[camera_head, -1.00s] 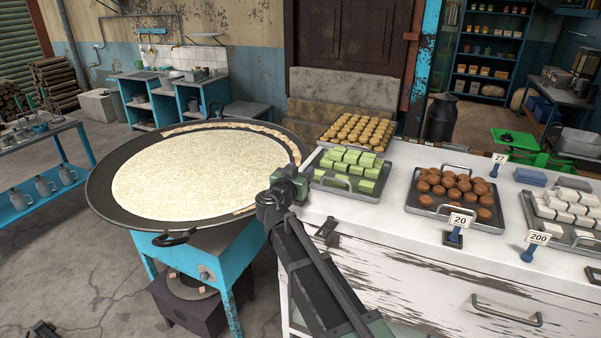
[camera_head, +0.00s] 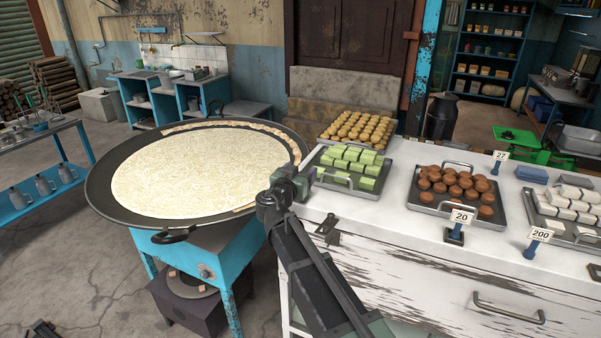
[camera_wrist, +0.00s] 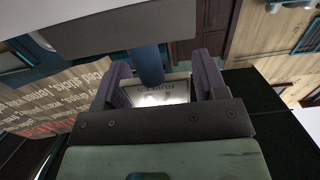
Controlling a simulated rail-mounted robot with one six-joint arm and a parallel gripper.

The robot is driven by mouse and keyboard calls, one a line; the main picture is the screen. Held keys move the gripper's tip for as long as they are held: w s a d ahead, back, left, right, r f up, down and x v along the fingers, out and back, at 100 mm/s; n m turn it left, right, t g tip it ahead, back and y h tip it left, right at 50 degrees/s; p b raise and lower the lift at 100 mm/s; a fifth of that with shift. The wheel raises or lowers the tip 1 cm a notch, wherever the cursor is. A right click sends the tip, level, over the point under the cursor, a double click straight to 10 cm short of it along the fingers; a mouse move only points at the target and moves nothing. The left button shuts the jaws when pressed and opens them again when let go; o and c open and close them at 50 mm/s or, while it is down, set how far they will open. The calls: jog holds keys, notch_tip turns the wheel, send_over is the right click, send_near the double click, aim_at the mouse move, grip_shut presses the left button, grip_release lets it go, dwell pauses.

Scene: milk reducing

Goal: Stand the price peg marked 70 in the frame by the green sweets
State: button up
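My gripper (camera_head: 308,180) is at the left end of the white counter, left of the tray of green sweets (camera_head: 352,164). In the wrist view, its two purple-grey fingers (camera_wrist: 160,88) are closed on the edges of a price peg (camera_wrist: 151,66), with a blue stem and a pale card. The card's number is not readable, and the peg cannot be made out in the head view. A dark empty frame (camera_head: 328,231) lies on the counter's front edge, below the green sweets' tray and right of my gripper.
A tray of brown sweets (camera_head: 452,203) is right of the green ones. A large round pan (camera_head: 118,205) is close on the left.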

jog(key=shift+o, duration=1.1)
